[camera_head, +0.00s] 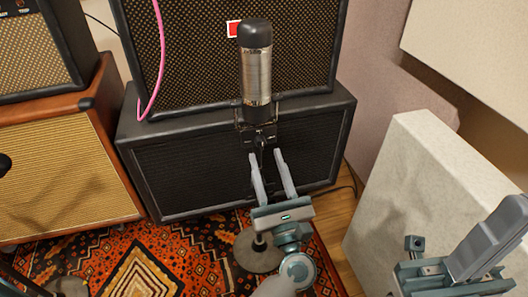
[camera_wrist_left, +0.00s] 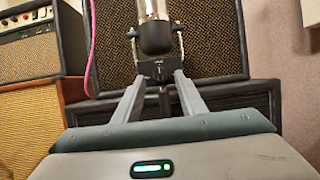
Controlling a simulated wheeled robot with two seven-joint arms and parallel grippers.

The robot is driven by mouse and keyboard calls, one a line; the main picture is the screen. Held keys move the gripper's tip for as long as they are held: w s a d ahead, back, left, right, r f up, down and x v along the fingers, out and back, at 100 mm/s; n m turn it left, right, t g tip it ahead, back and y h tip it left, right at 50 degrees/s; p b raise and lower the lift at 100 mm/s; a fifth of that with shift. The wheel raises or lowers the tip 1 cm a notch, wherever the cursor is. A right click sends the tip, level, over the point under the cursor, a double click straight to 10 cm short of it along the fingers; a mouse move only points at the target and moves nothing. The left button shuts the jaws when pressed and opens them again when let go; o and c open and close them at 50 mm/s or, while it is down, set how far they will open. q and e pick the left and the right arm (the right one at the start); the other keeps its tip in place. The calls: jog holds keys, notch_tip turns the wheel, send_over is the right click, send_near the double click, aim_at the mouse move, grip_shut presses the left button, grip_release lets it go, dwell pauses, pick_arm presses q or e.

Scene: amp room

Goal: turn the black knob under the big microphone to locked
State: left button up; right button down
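The big microphone (camera_head: 256,75), with a silver body and a black top, stands upright in front of the stacked amps. Its black base shows in the left wrist view (camera_wrist_left: 155,38). Below it is a dark mount with a small black knob (camera_head: 260,140), also seen in the left wrist view (camera_wrist_left: 162,88). My left gripper (camera_head: 265,156) is open, its two pale fingers pointing up at the mount. In the left wrist view the knob lies between the fingertips; contact cannot be told. My right gripper (camera_head: 512,212) is at the lower right, away from the microphone, partly cut off.
Black speaker cabinets (camera_head: 190,175) stand behind the microphone, with a pink cable (camera_head: 161,60) hanging over one. Tan amps (camera_head: 55,185) are at left. A pale panel (camera_head: 425,190) stands at right. A patterned rug (camera_head: 150,262) and a round stand base (camera_head: 258,252) are below.

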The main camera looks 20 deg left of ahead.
aim_at(263, 147)
pick_arm(q)
jog(key=shift+x, duration=1.6)
jog(key=shift+c, duration=0.4)
grip_shut()
